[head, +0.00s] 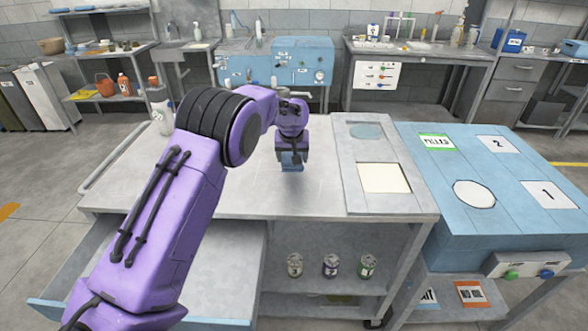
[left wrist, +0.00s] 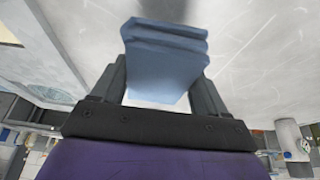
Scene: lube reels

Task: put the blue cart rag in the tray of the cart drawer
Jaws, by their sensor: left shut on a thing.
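My left gripper (head: 291,163) is above the grey cart top (head: 240,190) and shut on a folded blue rag (head: 292,166). In the left wrist view the blue rag (left wrist: 165,60) sits between the two dark fingers of the gripper (left wrist: 163,85). The rag looks close to the cart top, but I cannot tell whether it touches. The cart drawer (head: 215,270) is pulled open at the front left, with a grey inside and a blue front edge. My purple arm covers its left part. My right gripper is not in view.
A grey panel (head: 378,202) with a round and a square cutout lies at the cart top's right side. A blue table (head: 450,205) stands to the right. Several small cans (head: 330,266) stand on the shelf below. A white bottle (head: 160,112) stands at the back left.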

